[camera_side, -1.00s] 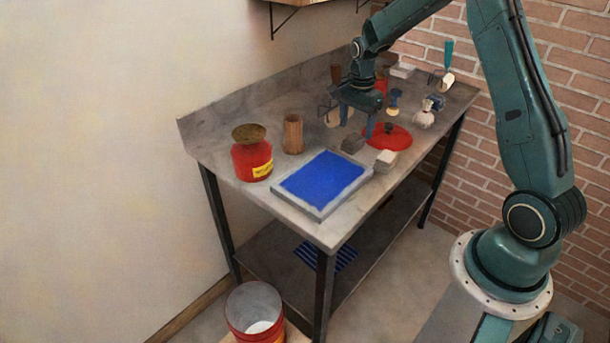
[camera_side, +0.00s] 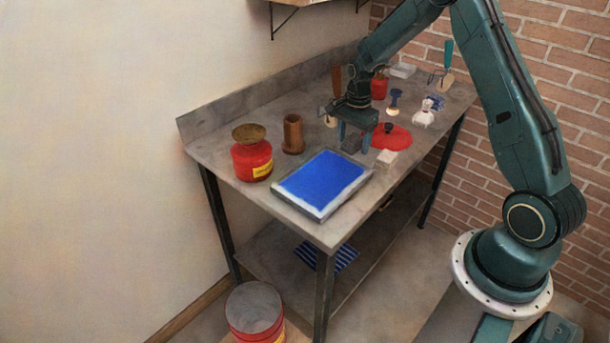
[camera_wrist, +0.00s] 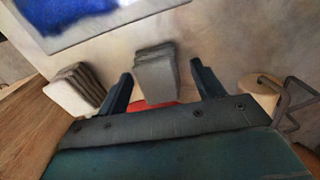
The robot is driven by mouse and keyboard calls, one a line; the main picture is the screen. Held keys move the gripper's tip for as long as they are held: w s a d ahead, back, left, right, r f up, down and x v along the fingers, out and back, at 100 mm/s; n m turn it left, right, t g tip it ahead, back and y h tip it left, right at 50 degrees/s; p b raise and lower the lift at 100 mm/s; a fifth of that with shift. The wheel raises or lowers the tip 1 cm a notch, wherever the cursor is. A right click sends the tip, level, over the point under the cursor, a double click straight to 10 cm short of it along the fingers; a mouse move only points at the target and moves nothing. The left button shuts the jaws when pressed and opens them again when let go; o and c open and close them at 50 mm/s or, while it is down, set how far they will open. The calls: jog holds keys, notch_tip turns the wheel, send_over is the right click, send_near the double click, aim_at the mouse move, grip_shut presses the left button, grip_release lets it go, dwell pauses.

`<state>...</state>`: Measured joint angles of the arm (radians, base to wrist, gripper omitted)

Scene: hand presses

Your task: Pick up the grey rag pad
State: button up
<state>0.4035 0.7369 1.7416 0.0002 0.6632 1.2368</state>
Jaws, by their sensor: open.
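The grey rag pad (camera_side: 351,144) lies on the metal bench behind the blue-topped tray. It looks like a small folded stack in the wrist view (camera_wrist: 155,75). My gripper (camera_side: 355,139) is open just above the bench, with one finger on either side of the pad. In the wrist view my gripper (camera_wrist: 161,74) has the pad between and a little beyond its fingertips, with a gap on each side. I cannot tell exactly how high the fingertips are. The fingers partly hide the pad in the side view.
A pale pad (camera_side: 387,158) lies close to the right finger, and a red lid (camera_side: 394,138) sits just behind it. The blue tray (camera_side: 321,184) is in front. A brown cup (camera_side: 293,134) and red tin (camera_side: 252,160) stand to the left.

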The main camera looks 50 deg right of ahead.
aim_at(354, 137)
jog(key=c, duration=1.1)
jog(key=shift+o, duration=0.2)
jog(key=shift+r, duration=0.2)
notch_tip(354, 137, up, 20)
jog(key=shift+f, duration=0.15)
